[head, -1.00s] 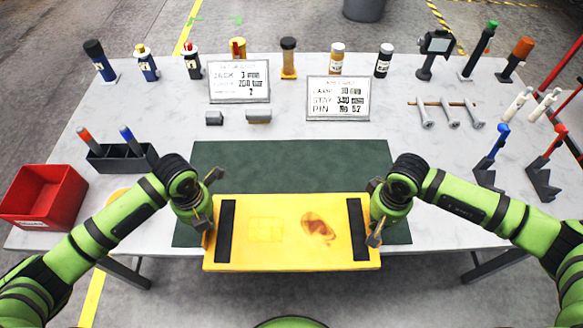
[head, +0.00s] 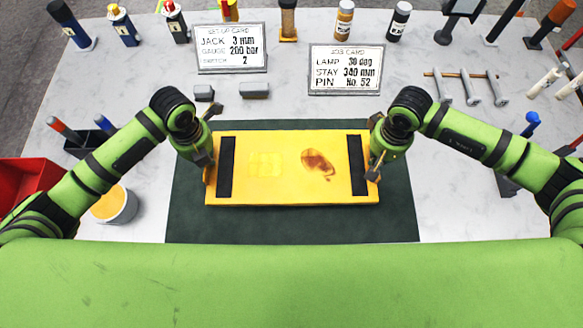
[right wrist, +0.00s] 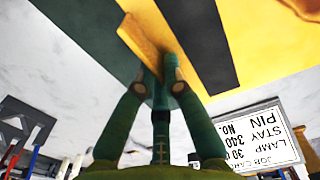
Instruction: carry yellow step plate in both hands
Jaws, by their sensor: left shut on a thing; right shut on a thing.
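The yellow step plate (head: 283,190) has a black strip near each end and a brown stain right of its middle. It lies level over the dark green mat (head: 290,225); I cannot tell whether it touches it. My left gripper (head: 205,165) is shut on the plate's left end. My right gripper (head: 372,168) is shut on its right end. In the right wrist view, the right fingers (right wrist: 160,78) close on a yellow edge piece of the plate (right wrist: 262,40). The fingertip contacts are partly hidden in the head view.
Two cards, the set-up card (head: 231,48) and job card (head: 346,69), stand behind the mat. Two grey blocks (head: 254,90) lie before the set-up card. A tub (head: 114,205) stands left of the mat, near a red bin (head: 25,180). Bottles line the back.

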